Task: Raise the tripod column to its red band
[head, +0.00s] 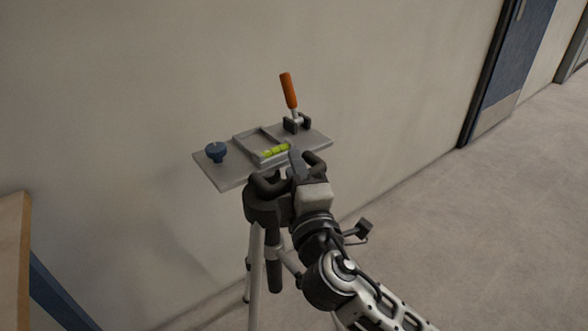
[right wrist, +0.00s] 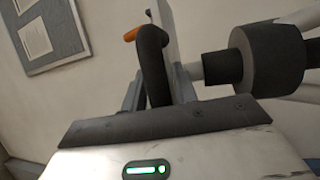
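The tripod (head: 256,270) stands by the wall with a grey top plate (head: 224,173), dark curved handles (head: 265,184) under its near edge and a dark hub below. Its column is mostly hidden by the hub and my right arm; I cannot make out a red band. My right gripper (head: 296,165) is at the near side of the head. In the right wrist view its fingers (right wrist: 158,95) stand close on both sides of a black curved handle (right wrist: 153,60) and appear shut on it. My left gripper is in neither view.
On the plate are a blue knob (head: 216,151), a green level vial (head: 275,151) and an orange-handled lever (head: 288,91). A wooden edge (head: 14,250) stands at lower left. The wall (head: 120,90) is close behind. Floor (head: 480,220) to the right is clear.

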